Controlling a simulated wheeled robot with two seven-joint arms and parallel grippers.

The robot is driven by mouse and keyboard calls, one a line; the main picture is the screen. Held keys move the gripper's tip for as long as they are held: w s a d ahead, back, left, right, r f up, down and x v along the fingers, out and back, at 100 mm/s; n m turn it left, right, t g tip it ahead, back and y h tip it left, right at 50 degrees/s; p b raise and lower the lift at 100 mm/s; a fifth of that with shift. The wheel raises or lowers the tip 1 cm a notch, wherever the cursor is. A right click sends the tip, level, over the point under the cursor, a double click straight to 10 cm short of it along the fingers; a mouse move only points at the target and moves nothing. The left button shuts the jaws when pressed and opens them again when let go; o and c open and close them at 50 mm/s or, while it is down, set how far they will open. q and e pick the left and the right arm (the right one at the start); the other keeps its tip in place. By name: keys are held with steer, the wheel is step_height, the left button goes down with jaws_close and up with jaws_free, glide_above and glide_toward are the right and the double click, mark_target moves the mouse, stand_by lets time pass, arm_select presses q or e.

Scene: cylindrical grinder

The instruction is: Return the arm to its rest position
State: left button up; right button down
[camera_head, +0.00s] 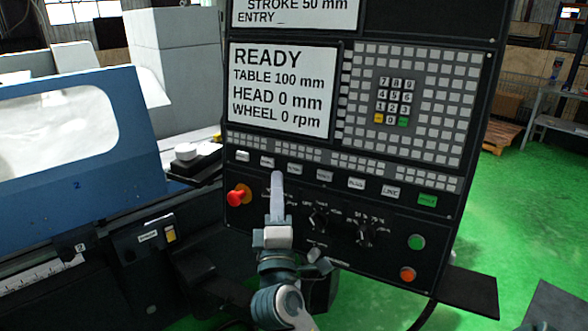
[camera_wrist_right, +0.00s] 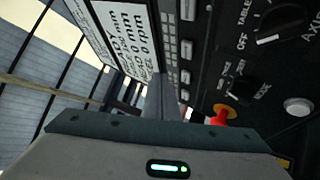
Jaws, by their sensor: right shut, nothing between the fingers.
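My right gripper (camera_head: 277,178) is in front of the black control panel (camera_head: 345,190) of the grinder in the head view. Its fingers are shut with nothing between them and point up at the row of white labelled keys. The fingertips overlap the area just under one key; whether they touch the panel I cannot tell. In the right wrist view the shut fingers (camera_wrist_right: 162,95) point toward the panel, close to its keys. My left gripper is not in view.
The panel's screen (camera_head: 281,90) reads READY. A red emergency button (camera_head: 238,196) is left of my gripper; knobs (camera_head: 318,218) and green (camera_head: 416,242) and orange (camera_head: 408,274) buttons are to its right. The blue machine door (camera_head: 75,150) stands left. Green floor (camera_head: 520,200) is open at right.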

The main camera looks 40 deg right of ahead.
stand_by(0.7)
